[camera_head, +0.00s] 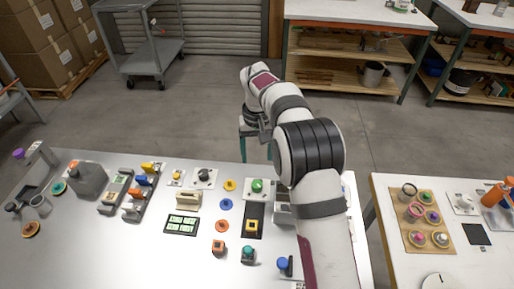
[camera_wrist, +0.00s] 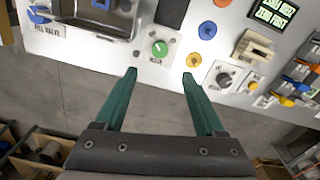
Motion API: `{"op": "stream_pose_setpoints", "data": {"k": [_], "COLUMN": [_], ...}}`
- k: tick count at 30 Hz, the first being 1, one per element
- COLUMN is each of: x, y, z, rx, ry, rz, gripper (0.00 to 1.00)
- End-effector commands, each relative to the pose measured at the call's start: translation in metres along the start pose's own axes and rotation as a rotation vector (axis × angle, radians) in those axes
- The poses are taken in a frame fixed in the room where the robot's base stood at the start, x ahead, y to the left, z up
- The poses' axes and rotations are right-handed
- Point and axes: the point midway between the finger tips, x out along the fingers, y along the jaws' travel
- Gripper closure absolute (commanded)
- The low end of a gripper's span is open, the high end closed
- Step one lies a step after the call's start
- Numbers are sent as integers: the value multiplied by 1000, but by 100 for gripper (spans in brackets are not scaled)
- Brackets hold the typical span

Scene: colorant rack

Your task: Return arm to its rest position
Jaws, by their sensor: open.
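My gripper (camera_wrist: 158,85) is open and empty in the wrist view, its two green fingers spread apart with bare floor between them. The fingertips are near the table edge, below a green knob (camera_wrist: 159,48) on a pale plate, and nothing is touched that I can see. In the head view my white arm reaches up from the bottom over the table, and the gripper (camera_head: 243,150) is partly hidden beside the wrist at the table's far edge. The green knob also shows in the head view (camera_head: 257,186).
The white table (camera_head: 130,255) holds several knobs, buttons, levers and a green display (camera_head: 182,224). A second table (camera_head: 460,270) with a wooden board (camera_head: 411,234) stands to the right. A cart (camera_head: 150,58), stacked boxes (camera_head: 40,45) and a workbench (camera_head: 350,14) are behind. Floor between is clear.

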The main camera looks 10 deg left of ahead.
Motion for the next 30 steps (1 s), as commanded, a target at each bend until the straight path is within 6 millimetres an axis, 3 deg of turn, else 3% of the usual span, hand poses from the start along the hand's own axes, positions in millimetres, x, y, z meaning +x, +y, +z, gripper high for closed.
{"op": "stream_pose_setpoints", "data": {"k": [6, 20, 23, 26, 27, 30], "x": [-23, -29, -59, -100, -112, -122], "y": [0, 3, 18, 40, 47, 54], "z": [0, 4, 34, 104, 139, 230], "rx": [-1, 11, 81, 217, 279, 431], "ry": [0, 0, 0, -6, -9, -19], "rz": [0, -3, -20, -50, -65, -99], "gripper": [28, 28, 28, 28, 28, 28]}}
